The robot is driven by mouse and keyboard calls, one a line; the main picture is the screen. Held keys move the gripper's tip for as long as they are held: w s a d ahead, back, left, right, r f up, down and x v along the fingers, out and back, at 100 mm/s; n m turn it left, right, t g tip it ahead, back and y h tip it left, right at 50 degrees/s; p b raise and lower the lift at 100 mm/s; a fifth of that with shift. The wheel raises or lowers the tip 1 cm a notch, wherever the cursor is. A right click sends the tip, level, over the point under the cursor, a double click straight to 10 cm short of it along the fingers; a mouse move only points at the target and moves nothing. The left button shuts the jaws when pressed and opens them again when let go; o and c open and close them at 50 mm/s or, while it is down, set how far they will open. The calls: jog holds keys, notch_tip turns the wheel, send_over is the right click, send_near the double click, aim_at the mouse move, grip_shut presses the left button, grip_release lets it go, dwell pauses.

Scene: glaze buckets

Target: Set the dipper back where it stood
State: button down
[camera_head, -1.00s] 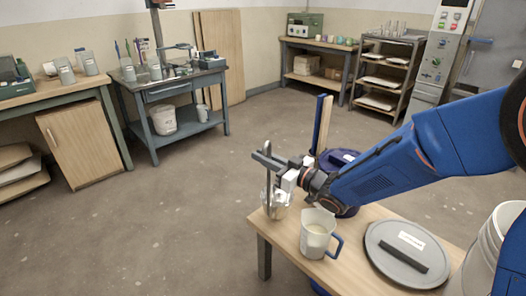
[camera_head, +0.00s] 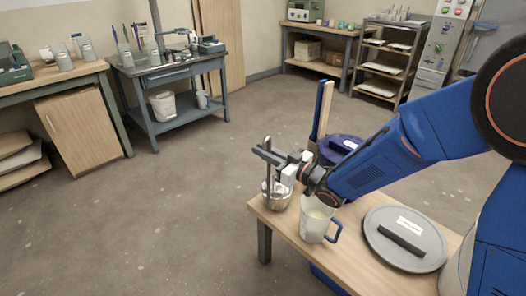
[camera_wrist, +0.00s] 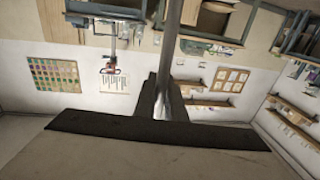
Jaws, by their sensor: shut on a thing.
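The dipper's shiny metal cup (camera_head: 277,196) shows below the gripper, near the table's left corner. Whether the cup rests on the table or hangs just above it, I cannot tell. In the wrist view, the dipper's grey handle (camera_wrist: 172,50) runs down to the dark fingers of my gripper (camera_wrist: 165,105). The cup is not seen there.
A white pitcher with a blue handle (camera_head: 316,219) stands just right of the dipper. A grey lid (camera_head: 405,238) lies on the table (camera_head: 356,262) further right. Behind stand a blue-lidded bucket (camera_head: 341,147) and upright blue and wooden sticks (camera_head: 322,108). Floor left of the table is clear.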

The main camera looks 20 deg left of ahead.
jog(key=shift+f, duration=0.45)
jog(key=c, duration=1)
grip_release()
jog(key=shift+v, duration=7.45)
jog(key=shift+d+f, duration=0.1)
